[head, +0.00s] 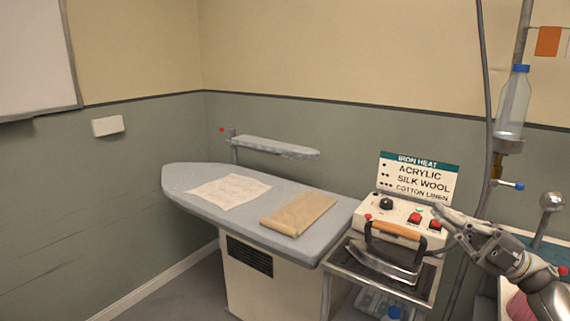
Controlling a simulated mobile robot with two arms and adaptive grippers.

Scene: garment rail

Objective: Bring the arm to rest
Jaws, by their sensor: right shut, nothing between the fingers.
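My right gripper (445,217) is at the right of the head view, at the end of my right arm, which comes in from the lower right. Its fingers point left and are shut with nothing between them. They show in front of the right side of the iron station's control box (395,207), which has a dial and red switches. I cannot tell whether they touch it. An iron (392,262) with a wooden handle stands below and left of the fingers. My left gripper is not in view.
An ironing board (225,215) bears a white cloth (229,190) and a brown cloth (298,213). A heat sign (417,178) stands behind the control box. A water bottle (513,103) hangs on a pole at the right. Floor shows at lower left.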

